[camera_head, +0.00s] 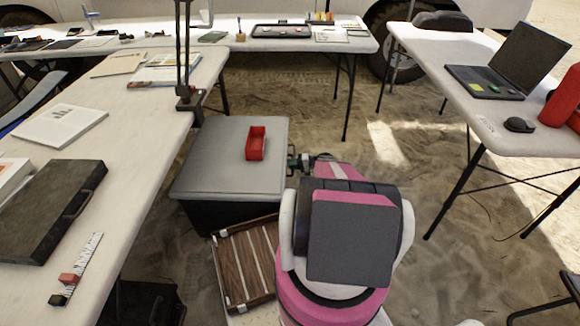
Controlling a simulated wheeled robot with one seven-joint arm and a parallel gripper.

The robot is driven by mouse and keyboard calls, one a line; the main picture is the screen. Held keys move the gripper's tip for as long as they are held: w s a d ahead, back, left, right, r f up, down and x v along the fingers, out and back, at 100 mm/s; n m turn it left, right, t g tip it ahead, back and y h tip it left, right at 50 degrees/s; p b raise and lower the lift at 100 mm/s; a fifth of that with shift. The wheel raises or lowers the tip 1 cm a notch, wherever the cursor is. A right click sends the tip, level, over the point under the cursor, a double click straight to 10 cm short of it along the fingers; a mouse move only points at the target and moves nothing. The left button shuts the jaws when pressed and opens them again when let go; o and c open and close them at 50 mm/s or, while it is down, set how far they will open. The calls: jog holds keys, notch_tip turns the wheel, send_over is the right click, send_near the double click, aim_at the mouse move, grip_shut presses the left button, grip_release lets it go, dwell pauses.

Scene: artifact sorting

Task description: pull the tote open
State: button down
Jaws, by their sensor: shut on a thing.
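The tote (212,168) is a dark box with a flat grey lid. It stands on the sandy ground in the middle, right of the long white table, and its lid looks shut. My gripper (294,161) is at the right side of the tote, just below the lid's edge, and is shut on a part there, apparently its handle. My pink and black arm reaches in from the lower right. The fingertips are small and partly hidden, so the exact grip is hard to see.
A small red tray (256,143) rests on the tote's lid. A wooden slatted panel (247,265) lies in front of the tote, beside my arm. White tables stand left (130,150), behind, and right (470,110) with a laptop (510,65). Open sand lies right of the tote.

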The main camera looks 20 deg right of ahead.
jog(key=c, duration=1.1)
grip_release()
jog(key=shift+d, duration=0.15)
jog(key=v, duration=1)
jog(key=shift+s+d, duration=0.2)
jog(key=shift+d, duration=0.05)
jog(key=shift+d, duration=0.1)
